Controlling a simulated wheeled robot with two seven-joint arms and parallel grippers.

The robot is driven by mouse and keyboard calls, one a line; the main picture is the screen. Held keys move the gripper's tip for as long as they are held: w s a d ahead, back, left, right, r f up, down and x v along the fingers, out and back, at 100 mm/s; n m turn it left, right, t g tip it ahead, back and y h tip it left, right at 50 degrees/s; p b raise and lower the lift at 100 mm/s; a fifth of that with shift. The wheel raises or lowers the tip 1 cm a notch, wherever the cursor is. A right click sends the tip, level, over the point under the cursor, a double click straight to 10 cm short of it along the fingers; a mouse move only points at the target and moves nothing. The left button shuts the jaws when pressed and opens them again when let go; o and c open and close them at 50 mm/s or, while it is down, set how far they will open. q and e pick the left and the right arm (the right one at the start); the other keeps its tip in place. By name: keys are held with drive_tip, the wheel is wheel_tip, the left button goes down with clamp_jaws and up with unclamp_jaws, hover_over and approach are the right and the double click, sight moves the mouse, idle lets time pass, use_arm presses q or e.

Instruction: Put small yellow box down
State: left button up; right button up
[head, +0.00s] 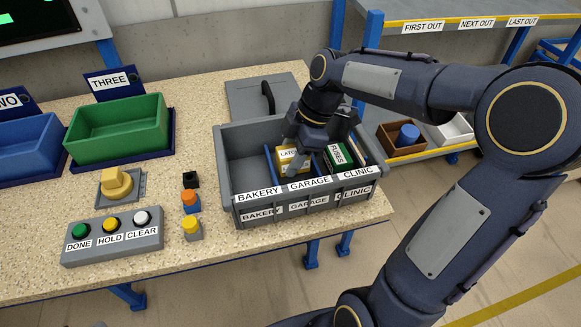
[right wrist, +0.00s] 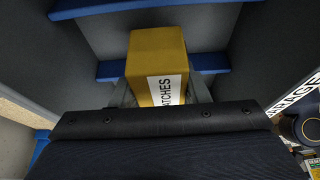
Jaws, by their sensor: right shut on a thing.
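The small yellow box (head: 284,163), with a white label partly reading "LATCHES", is in the grey three-part crate (head: 228,187), at the middle compartment marked GARAGE. My right gripper (head: 296,160) reaches down into the crate from above and is shut on the box. In the right wrist view the yellow box (right wrist: 150,52) sits between the two fingers of my right gripper (right wrist: 160,92). I cannot tell whether its underside touches the crate floor. My left gripper is not in view.
A green FUSES box (head: 338,157) stands in the crate right of the yellow box. A blue divider (head: 270,165) stands at left; the BAKERY compartment looks empty. A button panel (head: 112,243), a green bin (head: 118,130) and small coloured blocks (head: 190,200) are left of the crate.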

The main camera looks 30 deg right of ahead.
wheel_tip(320, 180, down, 4)
drive_tip(key=shift+r, duration=0.25)
drive_tip(key=shift+f, duration=0.1)
drive_tip(key=o, duration=1)
drive_tip(key=shift+s, duration=0.1)
drive_tip(key=shift+d+r, duration=0.1)
drive_tip(key=shift+r, duration=0.25)
drive_tip(key=p+v, duration=0.1)
drive_tip(key=v, duration=1)
drive_tip(key=shift+s+d+r, duration=0.1)
drive_tip(key=shift+d+r, duration=0.1)
drive_tip(key=shift+r, duration=0.05)
